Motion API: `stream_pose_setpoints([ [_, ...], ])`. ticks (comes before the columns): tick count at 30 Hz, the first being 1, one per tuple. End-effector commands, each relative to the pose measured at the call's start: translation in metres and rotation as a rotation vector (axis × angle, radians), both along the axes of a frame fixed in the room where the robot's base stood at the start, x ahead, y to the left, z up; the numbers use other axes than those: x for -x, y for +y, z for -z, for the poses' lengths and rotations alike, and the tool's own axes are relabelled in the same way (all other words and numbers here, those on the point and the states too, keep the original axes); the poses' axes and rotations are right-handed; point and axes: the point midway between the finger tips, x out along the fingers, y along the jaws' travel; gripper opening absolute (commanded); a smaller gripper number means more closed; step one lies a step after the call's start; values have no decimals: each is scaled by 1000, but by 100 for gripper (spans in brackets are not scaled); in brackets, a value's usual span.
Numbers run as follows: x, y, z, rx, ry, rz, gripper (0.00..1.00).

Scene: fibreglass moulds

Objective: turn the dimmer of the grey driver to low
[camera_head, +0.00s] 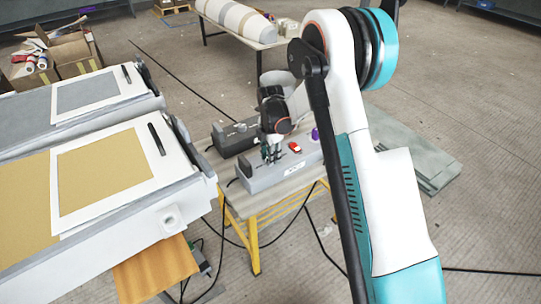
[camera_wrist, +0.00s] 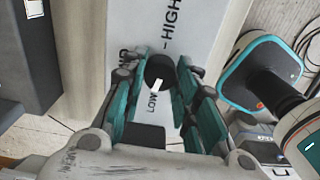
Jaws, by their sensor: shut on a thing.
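The grey driver (camera_head: 285,172) is a long light grey box on a small yellow-legged table. My gripper (camera_head: 271,155) is over its left part in the head view. In the wrist view my gripper (camera_wrist: 160,78) is shut on a round black dimmer knob (camera_wrist: 160,66), with a finger on each side. The knob's white pointer (camera_wrist: 155,86) points down and slightly left in that view, towards the printed LOW (camera_wrist: 152,105). The printed HIGH (camera_wrist: 172,20) lies on the opposite side. A red switch (camera_head: 295,147) and a purple knob (camera_head: 315,134) are on the driver to the right.
A darker grey box (camera_head: 233,139) stands behind the driver on the same table (camera_head: 210,160); it shows at the left edge of the wrist view (camera_wrist: 38,50). Mould benches (camera_head: 105,170) stand close on the left. Black cables cross the floor.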

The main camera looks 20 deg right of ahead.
Motion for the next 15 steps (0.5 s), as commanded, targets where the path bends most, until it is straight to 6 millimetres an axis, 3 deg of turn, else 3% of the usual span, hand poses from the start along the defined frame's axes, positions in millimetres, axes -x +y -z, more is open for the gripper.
stream_pose_setpoints([
  [15,0,0,0,0,-1,-209,4],
])
